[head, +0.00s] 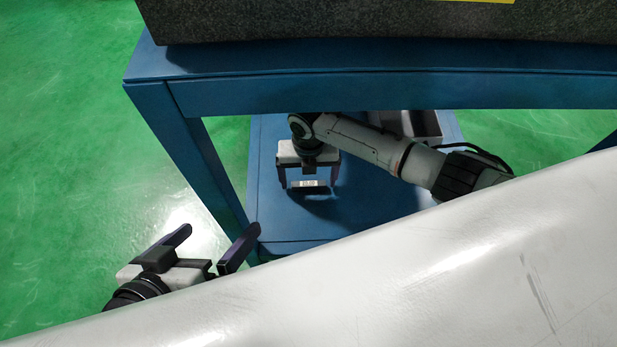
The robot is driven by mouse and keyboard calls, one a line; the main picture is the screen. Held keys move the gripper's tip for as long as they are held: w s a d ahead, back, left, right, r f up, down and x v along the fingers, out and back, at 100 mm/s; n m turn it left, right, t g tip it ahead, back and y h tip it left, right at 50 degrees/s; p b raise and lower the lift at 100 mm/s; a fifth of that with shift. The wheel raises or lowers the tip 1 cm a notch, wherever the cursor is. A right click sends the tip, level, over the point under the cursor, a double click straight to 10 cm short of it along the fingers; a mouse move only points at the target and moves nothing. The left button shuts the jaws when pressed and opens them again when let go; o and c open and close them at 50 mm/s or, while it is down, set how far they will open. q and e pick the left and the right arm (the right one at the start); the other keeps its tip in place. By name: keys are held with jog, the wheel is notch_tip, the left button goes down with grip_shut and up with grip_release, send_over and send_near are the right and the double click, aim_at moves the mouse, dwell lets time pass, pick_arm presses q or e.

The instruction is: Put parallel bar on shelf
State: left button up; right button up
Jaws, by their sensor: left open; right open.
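The parallel bar (309,184), a small pale metal piece, is at the blue lower shelf (290,228) of the stand. My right gripper (308,180) reaches in under the upper top. Its fingers are spread, one towards each end of the bar. Whether they touch it, and whether the bar rests fully on the shelf, I cannot tell. My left gripper (221,231) is open and empty, outside the stand at the lower left. Its right finger shows in front of the shelf's near left corner.
The blue upper top (390,90) and its left leg (192,140) frame the shelf opening. A dark granite block (390,20) sits on top. A grey bin (432,127) stands at the shelf's back right. The shelf's front left is clear. Green floor (70,150) lies around.

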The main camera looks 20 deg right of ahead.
aim_at(309, 183)
notch_tip(309, 183, up, 11)
jog(key=p, duration=0.5)
jog(key=s+a+r+m+t+y, duration=0.4)
jog(key=s+a+m+y, duration=0.2)
jog(key=s+a+m, duration=0.55)
pick_arm(q)
jog(key=a+f+y, duration=0.1)
jog(key=s+a+f+y, duration=0.1)
jog(key=a, duration=0.1)
jog(key=shift+f+g, duration=0.1)
jog(key=shift+g, duration=0.3)
pick_arm(e)
jog(key=s+d+r+m+t+h, duration=0.1)
jog(key=d+m, duration=0.3)
jog(key=m, duration=0.5)
jog(key=s+d+r+m+t, duration=0.1)
jog(key=s+d+m, duration=0.3)
jog(key=m, duration=0.5)
jog(key=shift+d+r+t+h, duration=0.2)
jog(key=shift+d+t+h, duration=0.2)
jog(key=shift+t, duration=0.3)
jog(key=shift+m, duration=0.25)
pick_arm(q)
jog(key=shift+s+a, duration=0.1)
